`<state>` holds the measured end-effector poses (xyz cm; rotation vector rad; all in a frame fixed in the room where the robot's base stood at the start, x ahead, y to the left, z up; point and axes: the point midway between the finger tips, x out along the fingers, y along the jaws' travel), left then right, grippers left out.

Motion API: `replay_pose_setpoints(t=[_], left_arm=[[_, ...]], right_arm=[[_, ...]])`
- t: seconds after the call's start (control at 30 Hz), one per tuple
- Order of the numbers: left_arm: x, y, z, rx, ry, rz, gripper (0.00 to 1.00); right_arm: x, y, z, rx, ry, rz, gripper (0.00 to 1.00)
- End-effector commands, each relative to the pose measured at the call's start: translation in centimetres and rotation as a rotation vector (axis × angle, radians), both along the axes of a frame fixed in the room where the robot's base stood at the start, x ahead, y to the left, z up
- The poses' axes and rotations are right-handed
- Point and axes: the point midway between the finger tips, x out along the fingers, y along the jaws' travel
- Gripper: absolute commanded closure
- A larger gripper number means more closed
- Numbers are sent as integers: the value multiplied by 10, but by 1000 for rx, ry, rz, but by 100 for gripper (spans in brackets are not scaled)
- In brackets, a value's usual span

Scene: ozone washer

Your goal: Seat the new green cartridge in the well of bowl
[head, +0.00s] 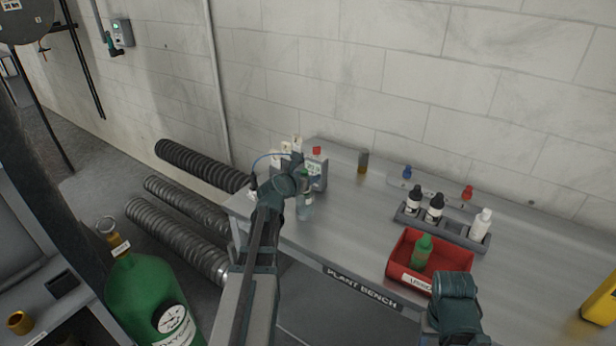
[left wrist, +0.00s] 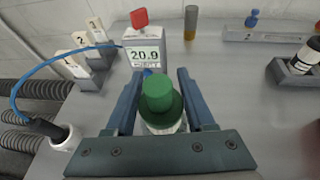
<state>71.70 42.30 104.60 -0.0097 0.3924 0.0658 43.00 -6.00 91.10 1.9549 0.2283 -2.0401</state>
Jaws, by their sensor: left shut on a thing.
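My left gripper (head: 302,184) is shut on a green piece that I take to be the green cartridge, near the bench's left end. In the left wrist view the green cartridge (left wrist: 158,96) shows a round top and wider flange between the fingers of my left gripper (left wrist: 158,106). A clear, pale vessel (head: 304,209), perhaps the bowl, shows directly below the gripper. Its well is hidden, and I cannot tell whether the cartridge is inside or above it. My right gripper (head: 455,298) is at the bench's front right; its fingers do not show clearly.
A meter reading 20.9 (left wrist: 146,55) with a red top stands just behind the held piece. A grey rack (head: 450,233) holds several small bottles. The middle of the bench is clear.

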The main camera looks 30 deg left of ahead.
Motion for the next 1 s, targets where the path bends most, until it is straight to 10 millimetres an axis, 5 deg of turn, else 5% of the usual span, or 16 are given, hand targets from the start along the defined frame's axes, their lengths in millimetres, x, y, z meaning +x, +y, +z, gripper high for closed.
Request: replay_pose_setpoints(t=[0.07,0.1,0.27,0.57,0.73,1.0], left_arm=[[0,0,0,0,0,0,100],[0,0,0,0,0,0,42],[0,0,0,0,0,0,16],[0,0,2,0,0,0,16],[0,0,19,0,0,0,16],[-60,-6,40,-1,0,3,16]], right_arm=[[0,0,0,0,0,0,50],[0,0,0,0,0,0,50],[0,0,0,0,0,0,50],[0,0,2,0,0,0,50],[0,0,19,0,0,0,50],[0,0,40,0,0,0,50]])
